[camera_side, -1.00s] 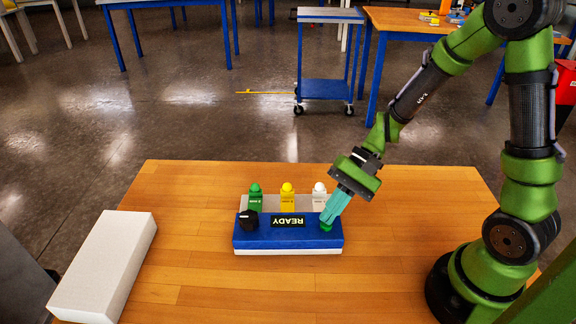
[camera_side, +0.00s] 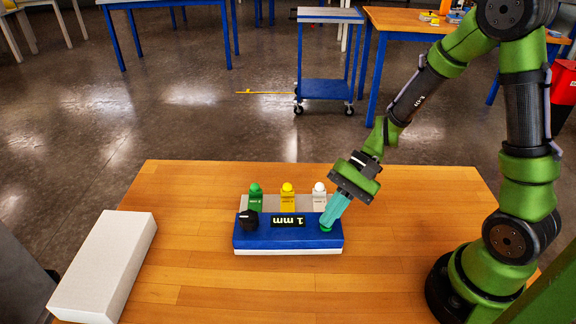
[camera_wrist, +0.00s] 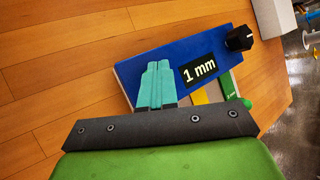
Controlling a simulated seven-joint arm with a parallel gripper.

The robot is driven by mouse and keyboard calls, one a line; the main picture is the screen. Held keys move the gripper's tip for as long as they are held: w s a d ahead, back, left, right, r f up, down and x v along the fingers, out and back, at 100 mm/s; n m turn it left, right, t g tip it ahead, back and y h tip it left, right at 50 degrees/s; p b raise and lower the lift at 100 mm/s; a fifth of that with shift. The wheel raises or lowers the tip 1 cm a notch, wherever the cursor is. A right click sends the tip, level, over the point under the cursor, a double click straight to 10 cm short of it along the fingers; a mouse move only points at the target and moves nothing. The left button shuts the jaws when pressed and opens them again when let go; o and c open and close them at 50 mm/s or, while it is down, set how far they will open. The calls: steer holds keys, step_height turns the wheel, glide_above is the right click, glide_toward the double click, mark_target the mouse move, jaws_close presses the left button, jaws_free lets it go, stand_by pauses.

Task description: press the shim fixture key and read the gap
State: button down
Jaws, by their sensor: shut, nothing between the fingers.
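The shim fixture (camera_side: 262,241) is a blue-topped box with a white base on the wooden table. Its display (camera_side: 288,221) reads "1 mm", upside down in the side view and upright in the wrist view (camera_wrist: 199,69). A green key (camera_side: 325,228) sits at the right end of its top, and a black knob (camera_side: 249,220) at the left end. My gripper (camera_side: 328,221) is shut and empty, its teal fingertips at the green key; whether they touch it I cannot tell. In the wrist view the fingers (camera_wrist: 157,66) hide the key.
Behind the fixture stand a green shim (camera_side: 256,200), a yellow shim (camera_side: 288,202) and a white shim (camera_side: 319,200) with knobbed tops, in a pale rack. A long white block (camera_side: 104,265) lies at the left. The table front and right are clear.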

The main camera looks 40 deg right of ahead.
steer(key=shift+r, duration=0.9)
step_height(320, 180, up, 5)
stand_by(0.4)
stand_by(0.5)
steer(key=s+d+h, duration=0.2)
step_height(320, 180, up, 12)
steer(key=n+t+h, duration=0.5)
steer(key=n+t, duration=0.1)
steer(key=t, duration=0.1)
glide_above(341, 225)
steer(key=s+d, duration=0.4)
steer(key=shift+a+f, duration=0.1)
steer(key=shift+a, duration=0.05)
